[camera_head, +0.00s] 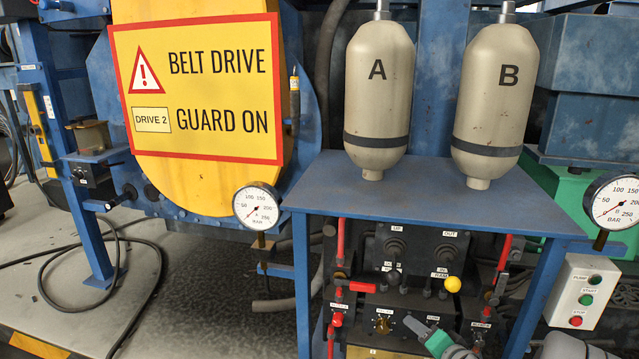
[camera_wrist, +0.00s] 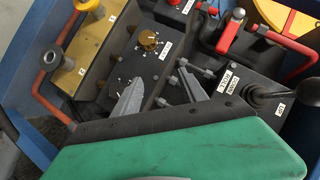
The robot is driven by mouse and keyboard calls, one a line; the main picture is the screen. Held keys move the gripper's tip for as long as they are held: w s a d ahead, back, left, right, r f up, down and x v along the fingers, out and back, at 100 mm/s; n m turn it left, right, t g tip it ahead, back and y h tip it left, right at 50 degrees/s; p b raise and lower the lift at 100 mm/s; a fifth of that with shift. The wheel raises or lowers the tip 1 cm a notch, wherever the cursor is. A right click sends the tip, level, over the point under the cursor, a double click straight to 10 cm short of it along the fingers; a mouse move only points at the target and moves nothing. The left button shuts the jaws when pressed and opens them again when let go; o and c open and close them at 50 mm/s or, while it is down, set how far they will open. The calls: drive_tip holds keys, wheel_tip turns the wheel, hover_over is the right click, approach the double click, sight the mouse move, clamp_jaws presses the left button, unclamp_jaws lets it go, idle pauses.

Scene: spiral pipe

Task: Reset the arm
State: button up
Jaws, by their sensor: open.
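My gripper (camera_wrist: 162,100) is in the wrist view, its two grey fingers apart with nothing between them. The fingers point toward a black control panel with a brass knob (camera_wrist: 149,41) on a marked dial. In the head view my gripper (camera_head: 424,325) shows at the bottom, right of the brass knob (camera_head: 382,325), in front of the valve panel. Whether the fingers touch the panel cannot be told. Part of my arm (camera_head: 565,347) shows at the bottom right.
A blue table (camera_head: 330,190) above the panel bears cylinder A (camera_head: 378,95) and cylinder B (camera_head: 492,100). A yellow-knobbed lever (camera_head: 452,285) and red pipes (camera_head: 338,250) stand close to my gripper. A pump button box (camera_head: 583,290) and a gauge (camera_head: 612,200) are at the right.

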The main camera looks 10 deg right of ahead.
drive_tip(key=s+a+r+n+g+p, duration=0.35)
drive_tip(key=a+r+p, duration=0.3)
drive_tip(key=r, duration=0.25)
drive_tip(key=s+a+r+n+g+p, duration=0.2)
drive_tip(key=a+r+n+g+p, duration=0.15)
drive_tip(key=a+r+p, duration=0.35)
drive_tip(key=s+a+r+n+g+h+p, duration=0.1)
drive_tip(key=s+a+r+n+g+p, duration=0.1)
drive_tip(key=s+r+p, duration=0.5)
drive_tip(key=s+a+r+g, duration=0.1)
drive_tip(key=s+r, duration=0.4)
drive_tip(key=r, duration=0.2)
drive_tip(key=shift+s+a+r+n+h, duration=0.15)
drive_tip(key=shift+a+r+n+h, duration=0.05)
drive_tip(key=shift+n+h, duration=0.2)
drive_tip(key=shift+c, duration=0.5)
